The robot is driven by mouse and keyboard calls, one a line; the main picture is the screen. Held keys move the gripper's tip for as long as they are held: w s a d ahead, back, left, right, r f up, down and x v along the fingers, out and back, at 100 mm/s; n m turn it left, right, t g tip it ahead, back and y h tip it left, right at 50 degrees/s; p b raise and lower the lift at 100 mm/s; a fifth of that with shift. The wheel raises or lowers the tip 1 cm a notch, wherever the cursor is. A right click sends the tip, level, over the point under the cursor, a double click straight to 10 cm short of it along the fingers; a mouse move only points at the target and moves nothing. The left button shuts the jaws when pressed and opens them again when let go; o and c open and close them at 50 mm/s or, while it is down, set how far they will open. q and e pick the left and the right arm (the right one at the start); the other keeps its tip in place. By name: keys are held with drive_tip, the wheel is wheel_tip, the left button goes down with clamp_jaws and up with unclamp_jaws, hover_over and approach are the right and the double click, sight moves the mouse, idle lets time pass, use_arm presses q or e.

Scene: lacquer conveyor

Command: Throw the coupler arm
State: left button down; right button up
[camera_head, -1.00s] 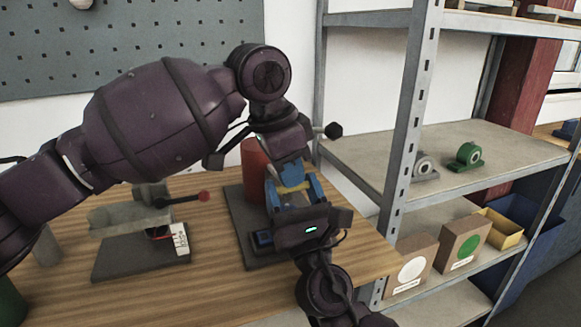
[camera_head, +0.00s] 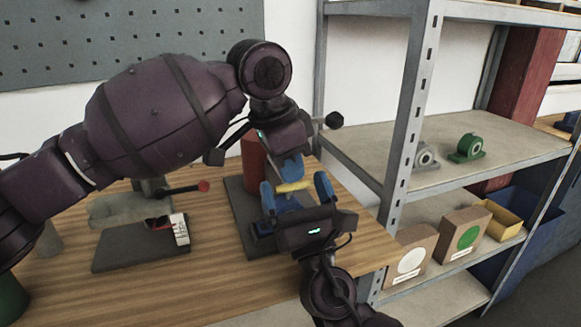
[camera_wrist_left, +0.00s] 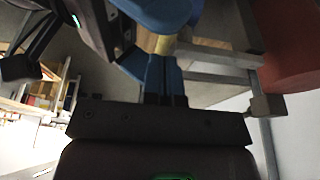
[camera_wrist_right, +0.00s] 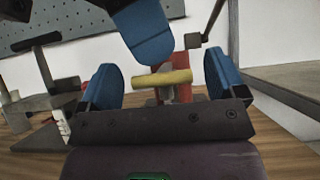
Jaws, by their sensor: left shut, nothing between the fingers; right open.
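A device with a red cylinder (camera_head: 254,158) stands on a dark base plate (camera_head: 238,203) on the bench. A yellow crossbar (camera_head: 293,186) shows in front of the cylinder, and in the right wrist view (camera_wrist_right: 161,79) it sits on a grey post. Which part is the coupler arm is not clear. My right gripper (camera_head: 296,190) is open, its blue fingers either side of the crossbar with gaps. My left gripper (camera_head: 292,168) is shut and empty, its fingertips pointing down just above or behind the crossbar; contact cannot be told.
A metal shelf (camera_head: 405,150) at right holds a green bearing block (camera_head: 467,148), boxes (camera_head: 415,250) and a yellow bin (camera_head: 502,220). My left arm covers the bench's back.

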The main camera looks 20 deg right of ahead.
drive_tip(key=v, duration=1)
drive_tip(key=shift+s, duration=0.1)
use_arm(q)
drive_tip(key=shift+r, duration=0.15)
drive_tip(key=shift+s+r+p, duration=0.1)
drive_tip(key=shift+r+p, duration=0.05)
drive_tip(key=shift+p, duration=0.65)
drive_tip(key=shift+s+t, duration=0.1)
drive_tip(key=shift+t, duration=0.2)
drive_tip(key=shift+f+p, duration=0.35)
drive_tip(key=shift+f, duration=0.2)
use_arm(e)
drive_tip(key=s+d+f+m+g, duration=0.3)
drive_tip(key=s+f+m+g, duration=0.2)
drive_tip(key=s+f+m, duration=0.3)
drive_tip(key=s+d+f+m+g, duration=0.3)
drive_tip(key=s+f+m+g, duration=0.2)
drive_tip(key=s+f+m, duration=0.3)
drive_tip(key=s+d+f+m+g, duration=0.4)
drive_tip(key=s+f+m, duration=0.4)
drive_tip(key=f+m, duration=0.6)
drive_tip(key=m+g, duration=0.1)
drive_tip(key=m, duration=0.3)
drive_tip(key=shift+m+g, duration=0.3)
